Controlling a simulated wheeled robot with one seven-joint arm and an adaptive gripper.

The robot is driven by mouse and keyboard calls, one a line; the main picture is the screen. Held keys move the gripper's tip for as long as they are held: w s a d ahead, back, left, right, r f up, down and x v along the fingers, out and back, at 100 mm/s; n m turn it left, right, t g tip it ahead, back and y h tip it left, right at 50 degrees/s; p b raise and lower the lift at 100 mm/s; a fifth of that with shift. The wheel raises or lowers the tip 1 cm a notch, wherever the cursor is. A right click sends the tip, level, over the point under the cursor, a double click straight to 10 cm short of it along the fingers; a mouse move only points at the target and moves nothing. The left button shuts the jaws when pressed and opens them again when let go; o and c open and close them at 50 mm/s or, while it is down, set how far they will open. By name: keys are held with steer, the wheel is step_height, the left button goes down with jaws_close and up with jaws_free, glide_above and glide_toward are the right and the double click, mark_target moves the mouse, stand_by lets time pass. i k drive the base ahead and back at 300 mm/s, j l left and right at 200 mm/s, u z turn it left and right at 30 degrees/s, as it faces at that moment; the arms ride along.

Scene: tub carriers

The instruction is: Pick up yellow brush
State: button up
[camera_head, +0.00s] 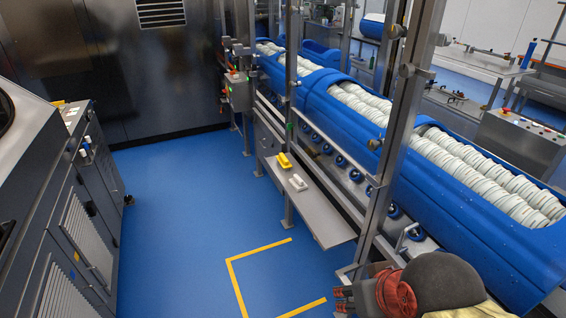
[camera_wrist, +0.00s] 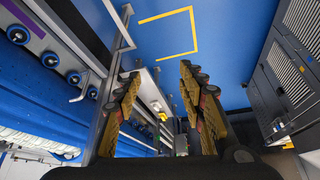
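The yellow brush (camera_head: 285,161) lies on a narrow steel shelf (camera_head: 325,226) beside the conveyor line. A white brush (camera_head: 298,182) lies just in front of it on the same shelf. In the wrist view the yellow brush (camera_wrist: 162,116) shows small, well beyond the fingers, with the white brush (camera_wrist: 155,105) beside it. My gripper (camera_wrist: 160,72) is open, its two fingers spread wide with nothing held between them. It is apart from both brushes. My arm's end fills the lower right of the head view.
A steel post (camera_head: 398,130) rises beside the shelf's front end. Blue tubs (camera_head: 455,209) filled with stacked white items line the right. A dark machine cabinet (camera_head: 75,230) stands at the left. Blue floor (camera_head: 180,200) with yellow tape (camera_head: 235,280) lies free between.

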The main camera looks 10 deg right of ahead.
mark_target(284, 163)
steer(key=i+j, duration=0.45)
steer(key=i, duration=0.3)
steer(key=i+j+z, duration=0.1)
steer(key=i+j, duration=0.3)
steer(key=i, duration=0.35)
steer(key=i+j+z, duration=0.1)
steer(key=i+j, duration=0.4)
steer(key=i, duration=0.25)
steer(key=i+j, duration=0.55)
steer(key=i, duration=0.15)
